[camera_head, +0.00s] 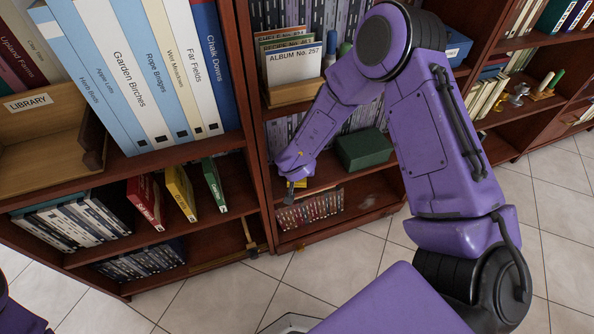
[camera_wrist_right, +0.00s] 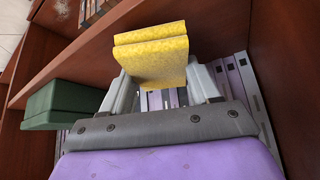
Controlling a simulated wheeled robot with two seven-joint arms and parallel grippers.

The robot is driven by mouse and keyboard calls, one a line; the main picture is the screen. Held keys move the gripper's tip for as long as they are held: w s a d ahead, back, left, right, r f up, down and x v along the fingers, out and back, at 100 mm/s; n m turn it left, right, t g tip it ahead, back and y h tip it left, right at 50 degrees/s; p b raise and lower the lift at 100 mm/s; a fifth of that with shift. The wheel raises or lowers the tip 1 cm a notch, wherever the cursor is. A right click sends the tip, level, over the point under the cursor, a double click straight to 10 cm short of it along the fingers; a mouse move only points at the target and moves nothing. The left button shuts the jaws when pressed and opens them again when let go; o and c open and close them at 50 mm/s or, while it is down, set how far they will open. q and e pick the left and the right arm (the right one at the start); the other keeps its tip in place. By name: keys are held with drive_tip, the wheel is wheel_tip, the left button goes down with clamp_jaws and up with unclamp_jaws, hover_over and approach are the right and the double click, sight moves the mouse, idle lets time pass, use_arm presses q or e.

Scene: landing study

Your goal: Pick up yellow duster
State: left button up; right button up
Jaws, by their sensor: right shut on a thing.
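The yellow duster (camera_wrist_right: 152,52) is a folded, speckled yellow cloth block in the right wrist view. My right gripper (camera_wrist_right: 162,82) is shut on it, with a grey finger at each side. In the head view my right arm reaches into the middle bookcase, and the right gripper (camera_head: 291,187) is small and partly hidden by its own wrist. Only a bit of the yellow duster (camera_head: 300,183) shows there. I cannot tell whether it touches the shelf board. My left gripper is out of view.
A dark green box (camera_head: 364,149) stands on the same shelf, right of the gripper; it also shows in the wrist view (camera_wrist_right: 62,106). A shelf board (camera_wrist_right: 85,58) runs close by the duster. Album files (camera_head: 292,70) stand above. Tiled floor (camera_head: 345,262) is clear in front.

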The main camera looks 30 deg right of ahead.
drive_tip(key=s+a+r+p, duration=0.5)
drive_tip(key=s+a+r, duration=0.2)
drive_tip(key=s+r, duration=0.5)
drive_tip(key=shift+a+p, duration=0.15)
drive_tip(key=shift+p, duration=0.25)
